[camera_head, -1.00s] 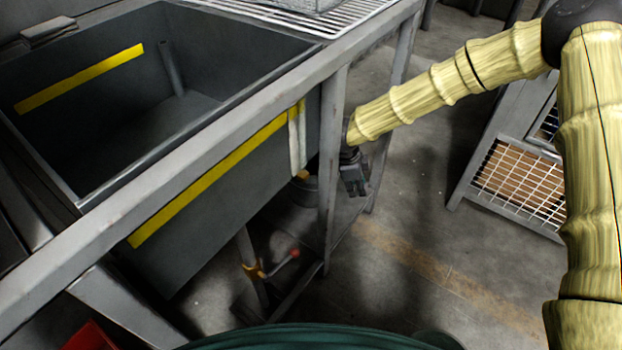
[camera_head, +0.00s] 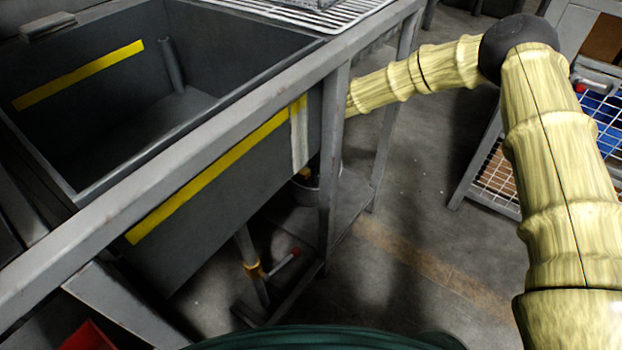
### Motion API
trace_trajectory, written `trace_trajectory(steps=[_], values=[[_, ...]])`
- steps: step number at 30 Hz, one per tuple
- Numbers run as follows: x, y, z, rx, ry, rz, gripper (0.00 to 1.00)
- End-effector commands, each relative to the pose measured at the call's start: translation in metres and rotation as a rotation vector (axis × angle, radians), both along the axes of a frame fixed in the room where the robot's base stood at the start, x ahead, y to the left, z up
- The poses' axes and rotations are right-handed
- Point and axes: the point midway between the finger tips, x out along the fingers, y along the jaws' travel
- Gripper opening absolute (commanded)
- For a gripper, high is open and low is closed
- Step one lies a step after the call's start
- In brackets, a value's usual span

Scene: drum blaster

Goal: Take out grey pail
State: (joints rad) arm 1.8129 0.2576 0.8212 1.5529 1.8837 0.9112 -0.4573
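The grey pail (camera_head: 304,192) stands on the low shelf under the sink unit, behind the front corner leg. Only a small part of its rim and side shows. My arm reaches in from the right, and its far end passes behind the corner leg of the frame, above the pail. My gripper is hidden there behind the leg and the sink wall. I cannot tell whether it touches the pail.
The metal frame's corner leg (camera_head: 331,150) stands in front of the pail. The grey sink basin (camera_head: 215,215) with yellow stripes hangs above it. A pipe with a red-tipped lever (camera_head: 293,252) is to the left. A wire-fronted cart (camera_head: 497,180) stands at the right. The floor between is clear.

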Motion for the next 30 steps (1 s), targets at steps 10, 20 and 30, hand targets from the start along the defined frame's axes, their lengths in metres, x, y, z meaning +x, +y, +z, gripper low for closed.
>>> trace_trajectory(steps=[10, 20, 30], values=[[0.007, -0.003, -0.034, -0.001, 0.001, 0.000, 0.30], [0.007, -0.003, -0.050, 0.000, -0.001, 0.001, 0.30], [0.007, -0.003, -0.050, 0.000, -0.001, 0.000, 0.00]])
